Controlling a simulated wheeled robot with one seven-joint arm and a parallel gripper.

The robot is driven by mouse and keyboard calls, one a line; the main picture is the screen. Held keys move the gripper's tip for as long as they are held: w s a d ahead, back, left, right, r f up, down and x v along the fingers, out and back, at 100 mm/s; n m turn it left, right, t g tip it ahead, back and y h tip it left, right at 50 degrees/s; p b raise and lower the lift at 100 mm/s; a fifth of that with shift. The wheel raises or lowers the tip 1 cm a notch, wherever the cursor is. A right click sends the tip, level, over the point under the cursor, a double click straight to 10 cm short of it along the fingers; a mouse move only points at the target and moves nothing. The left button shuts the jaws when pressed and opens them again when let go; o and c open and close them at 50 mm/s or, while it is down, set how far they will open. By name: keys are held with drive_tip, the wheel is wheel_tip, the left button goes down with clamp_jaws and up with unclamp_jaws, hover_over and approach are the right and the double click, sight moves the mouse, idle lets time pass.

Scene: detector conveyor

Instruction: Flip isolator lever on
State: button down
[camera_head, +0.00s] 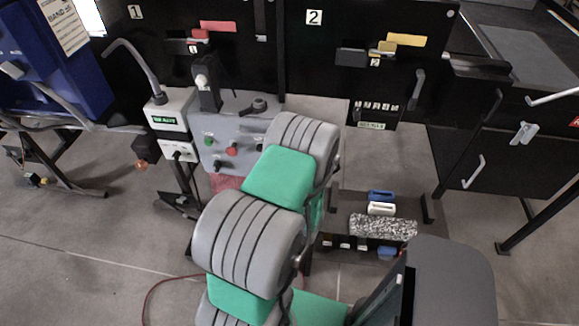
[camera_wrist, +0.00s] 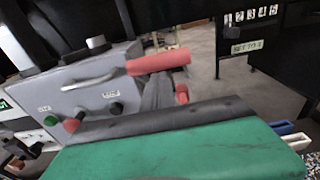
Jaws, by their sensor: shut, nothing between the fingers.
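The isolator lever (camera_wrist: 158,62) shows in the wrist view as a bent metal rod with a red grip, on the grey control box (camera_wrist: 80,95). The rod leaves the box face and the grip points right. My gripper (camera_wrist: 158,92) appears as a dark grey shape just below the grip, shut and empty. I cannot tell whether it touches the grip. In the head view the control box (camera_head: 222,130) stands behind my arm, with green, red and black knobs on its face. My arm hides the lever and my gripper there.
A white meter box (camera_head: 170,118) with a green display stands left of the control box. Black panels marked 1 (camera_head: 136,12) and 2 (camera_head: 314,17) rise behind. A low tray (camera_head: 345,205) with a speckled block (camera_head: 383,227) lies right of my arm. Concrete floor is open at left.

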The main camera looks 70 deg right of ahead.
drive_tip(key=s+a+r+b, duration=0.1)
drive_tip(key=s+a+b, duration=0.1)
drive_tip(key=a, duration=0.7)
drive_tip(key=shift+a+r+b, duration=0.2)
drive_tip(key=shift+a+b, duration=0.15)
drive_tip(key=shift+b, duration=0.45)
